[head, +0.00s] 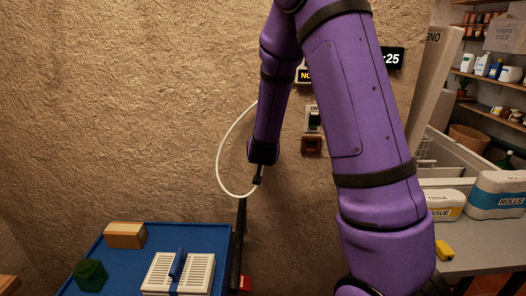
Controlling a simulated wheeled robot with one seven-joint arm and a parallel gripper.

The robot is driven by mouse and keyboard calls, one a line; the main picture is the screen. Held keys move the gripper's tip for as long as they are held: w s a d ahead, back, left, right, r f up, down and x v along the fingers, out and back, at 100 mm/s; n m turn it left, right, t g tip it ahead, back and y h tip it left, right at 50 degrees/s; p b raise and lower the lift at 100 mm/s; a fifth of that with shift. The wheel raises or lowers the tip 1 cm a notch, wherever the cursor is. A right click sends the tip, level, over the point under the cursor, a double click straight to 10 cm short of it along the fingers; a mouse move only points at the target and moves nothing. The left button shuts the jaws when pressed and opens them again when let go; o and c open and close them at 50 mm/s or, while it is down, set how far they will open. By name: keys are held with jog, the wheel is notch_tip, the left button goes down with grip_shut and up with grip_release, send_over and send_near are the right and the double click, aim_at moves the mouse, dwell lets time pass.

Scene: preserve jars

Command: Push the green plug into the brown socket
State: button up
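The brown socket (312,146) is on the textured wall, below a switch plate, just left of my purple arm. My gripper (257,181) is a small dark shape pointing down, left of and below the socket and apart from it. A white cable (219,160) loops out from behind my arm and ends beside the gripper's tip. I cannot make out a green plug there. Whether the fingers are open or shut is too small to tell. A dark green faceted block (90,275) sits on the blue table at lower left; I cannot tell if it is a plug.
The blue table (205,236) also holds a tan box (125,235) and a white slotted rack (178,273) with a blue bar. A dark upright post (238,245) stands at its right edge. At right, a grey counter (485,245) holds tissue packs and a yellow block (444,250).

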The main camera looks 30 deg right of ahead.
jog(key=shift+w+d+f, duration=0.1)
jog(key=shift+w, duration=0.05)
jog(key=c, duration=1)
jog(key=shift+c, duration=0.2)
